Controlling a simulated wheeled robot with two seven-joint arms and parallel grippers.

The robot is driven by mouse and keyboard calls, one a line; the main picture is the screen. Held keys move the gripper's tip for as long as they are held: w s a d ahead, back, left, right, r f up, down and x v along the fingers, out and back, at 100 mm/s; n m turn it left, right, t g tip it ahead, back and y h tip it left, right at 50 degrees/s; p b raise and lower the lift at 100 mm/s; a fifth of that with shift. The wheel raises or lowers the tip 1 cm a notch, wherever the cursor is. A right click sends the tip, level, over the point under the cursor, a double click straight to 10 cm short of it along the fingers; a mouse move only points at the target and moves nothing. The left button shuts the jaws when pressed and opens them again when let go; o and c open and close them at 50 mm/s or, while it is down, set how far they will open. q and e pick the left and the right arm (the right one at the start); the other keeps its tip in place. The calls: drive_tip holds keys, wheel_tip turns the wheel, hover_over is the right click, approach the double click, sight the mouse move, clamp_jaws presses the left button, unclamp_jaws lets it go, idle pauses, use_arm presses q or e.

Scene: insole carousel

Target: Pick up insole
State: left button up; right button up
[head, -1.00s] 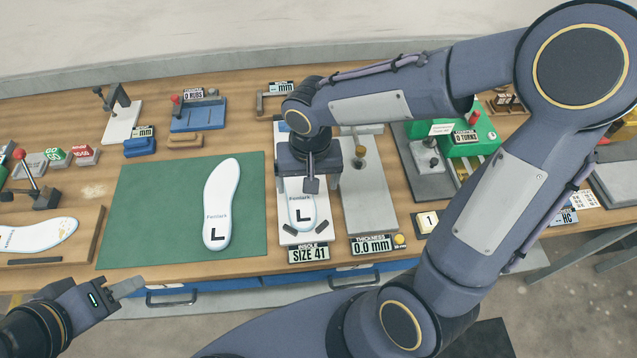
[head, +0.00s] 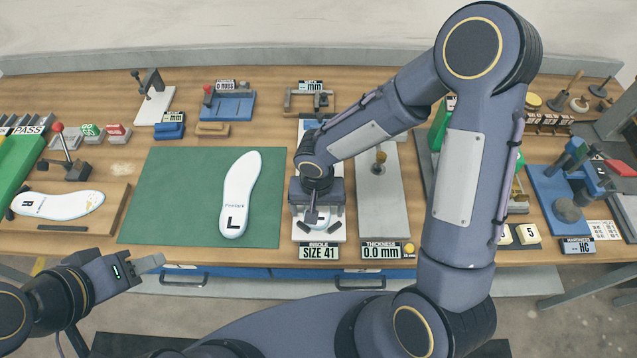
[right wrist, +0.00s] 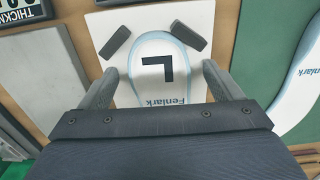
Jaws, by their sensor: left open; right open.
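A white insole marked L (head: 238,195) lies on the green mat (head: 175,200) in the head view; its edge also shows at the right of the right wrist view (right wrist: 294,95). A second L insole lies on the white size gauge (head: 307,238), mostly hidden by my right gripper in the head view. The right wrist view shows this insole (right wrist: 158,92) between the two fingers. My right gripper (right wrist: 163,80) is open over it, a finger on each side. My left gripper (head: 150,263) is open and empty in front of the table's edge. An insole marked R (head: 60,204) lies at the left.
The grey thickness gauge (head: 384,215), reading 0.0 mm, stands just right of the size gauge, which reads SIZE 41. Several small fixtures line the back, including a blue one (head: 228,106). A blue hardness tester (head: 560,200) stands at the right. The mat is clear around its insole.

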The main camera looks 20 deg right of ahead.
drive_tip(key=c, duration=1.2)
drive_tip(key=shift+o, duration=0.2)
drive_tip(key=shift+r, duration=0.15)
drive_tip(key=shift+r, duration=0.25)
wheel_tip(320, 180, up, 2)
drive_tip(key=shift+w+r+b, duration=0.1)
drive_tip(key=shift+b, duration=0.45)
drive_tip(key=s+a+r+b, duration=0.3)
drive_tip(key=s+a+r, duration=0.4)
drive_tip(key=s+r, duration=0.3)
drive_tip(key=shift+s+a, duration=0.4)
drive_tip(key=shift+s, duration=0.45)
